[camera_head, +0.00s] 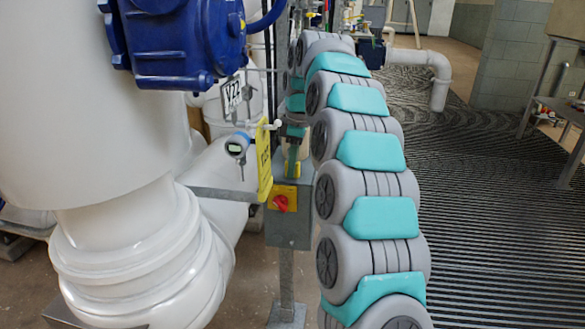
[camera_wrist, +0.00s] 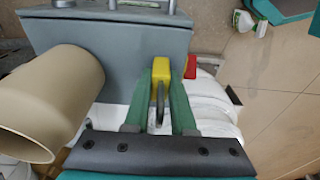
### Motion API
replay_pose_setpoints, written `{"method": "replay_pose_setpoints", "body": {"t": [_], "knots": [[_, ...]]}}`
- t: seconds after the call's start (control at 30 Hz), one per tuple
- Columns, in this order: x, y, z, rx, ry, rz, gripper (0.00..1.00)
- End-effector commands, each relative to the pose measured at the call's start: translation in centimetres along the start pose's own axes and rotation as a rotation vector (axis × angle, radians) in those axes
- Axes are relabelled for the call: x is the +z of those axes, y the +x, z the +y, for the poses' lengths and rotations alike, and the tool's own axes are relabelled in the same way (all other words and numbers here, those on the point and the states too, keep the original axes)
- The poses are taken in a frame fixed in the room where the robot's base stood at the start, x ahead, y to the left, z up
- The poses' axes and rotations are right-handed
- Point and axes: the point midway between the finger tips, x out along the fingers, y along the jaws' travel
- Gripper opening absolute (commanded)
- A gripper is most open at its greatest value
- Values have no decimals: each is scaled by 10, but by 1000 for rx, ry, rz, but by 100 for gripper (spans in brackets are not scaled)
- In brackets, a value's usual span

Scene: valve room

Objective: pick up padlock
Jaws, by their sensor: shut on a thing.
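The padlock (camera_wrist: 160,72) has a yellow body and a dark metal shackle. In the wrist view it sits between the two green fingers of my gripper (camera_wrist: 162,80), which is shut on it. Its shackle points back toward the palm. In the head view my gripper (camera_head: 294,158) points down at the top of a grey switch box, and a small yellow part of the padlock (camera_head: 296,170) shows there. Most of the padlock is hidden in that view. I cannot tell whether it touches the box.
The grey box (camera_head: 288,232) on a post carries a red rotary switch (camera_head: 281,203) on a yellow plate. Large white pipes (camera_head: 130,250) fill the left. A beige cylinder (camera_wrist: 50,95) is close in the wrist view.

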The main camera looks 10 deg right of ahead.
Motion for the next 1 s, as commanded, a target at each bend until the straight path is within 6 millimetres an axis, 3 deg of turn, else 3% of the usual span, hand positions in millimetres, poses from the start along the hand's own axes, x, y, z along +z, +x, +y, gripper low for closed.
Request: {"method": "replay_pose_setpoints", "body": {"t": [0.47,1.0], "knots": [[0,-1,0,1,0,0,0],[-3,-27,0,1,0,-1,0]]}}
